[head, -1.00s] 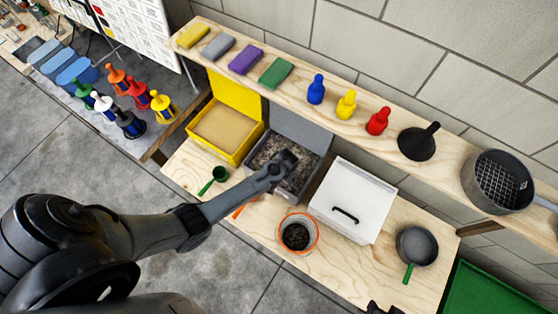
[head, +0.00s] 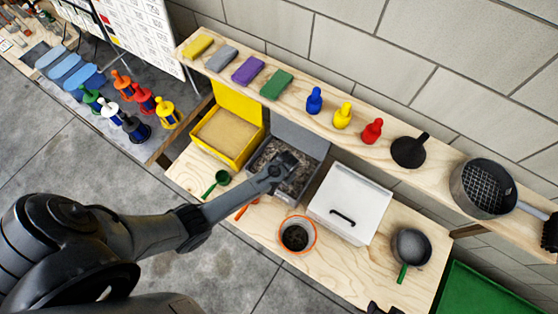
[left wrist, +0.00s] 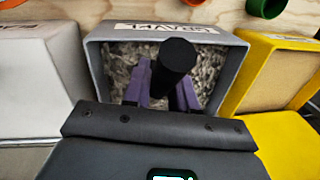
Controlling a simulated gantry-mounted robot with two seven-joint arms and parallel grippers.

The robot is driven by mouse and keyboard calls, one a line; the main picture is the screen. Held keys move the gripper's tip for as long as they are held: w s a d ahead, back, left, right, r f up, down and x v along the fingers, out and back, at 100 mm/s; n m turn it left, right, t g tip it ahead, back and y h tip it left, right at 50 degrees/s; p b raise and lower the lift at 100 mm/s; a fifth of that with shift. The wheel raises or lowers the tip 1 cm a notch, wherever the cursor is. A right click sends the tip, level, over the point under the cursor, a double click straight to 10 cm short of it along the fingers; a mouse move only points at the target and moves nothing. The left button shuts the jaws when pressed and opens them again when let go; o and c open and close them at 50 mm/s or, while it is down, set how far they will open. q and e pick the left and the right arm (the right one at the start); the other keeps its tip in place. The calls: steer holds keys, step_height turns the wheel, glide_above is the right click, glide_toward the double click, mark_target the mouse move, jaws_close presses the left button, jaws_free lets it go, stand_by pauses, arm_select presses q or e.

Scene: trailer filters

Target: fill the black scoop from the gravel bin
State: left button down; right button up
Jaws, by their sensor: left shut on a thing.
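The grey gravel bin (head: 298,133) stands open on the bench, its lid raised at the back and gravel inside. In the left wrist view, the bin (left wrist: 97,72) carries a label upside down to me. My left gripper (head: 284,163) is over the bin; in the left wrist view its purple fingers are shut around the dark round handle of the black scoop (left wrist: 176,58). The scoop's bowl is hidden, so I cannot tell whether it holds gravel. A dark tip at the bottom edge of the head view looks like my right gripper (head: 374,308); its fingers are unclear.
An open yellow sand bin (head: 222,155) stands left of the gravel bin, a closed white bin (head: 352,197) right. In front are a green scoop (head: 216,182), an orange handle (head: 246,208) and an orange-rimmed container (head: 297,220). A shelf runs behind; a pan (head: 411,245) lies right.

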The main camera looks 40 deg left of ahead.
arm_select(q)
steer(key=shift+r+p, duration=0.5)
steer(key=shift+r, duration=0.2)
steer(key=shift+s+r, duration=0.15)
steer(key=shift+r, duration=0.85)
steer(key=shift+r, duration=0.1)
steer(key=shift+s+r+t, duration=0.15)
steer(key=shift+r+t, duration=0.2)
steer(key=shift+t, duration=0.55)
steer(key=r+t, duration=0.1)
steer(key=t, duration=0.2)
steer(key=shift+r+y, duration=0.4)
steer(key=shift+r+t, duration=0.25)
steer(key=shift+t, duration=0.25)
steer(key=shift+w+f, duration=0.1)
steer(key=shift+w, duration=0.1)
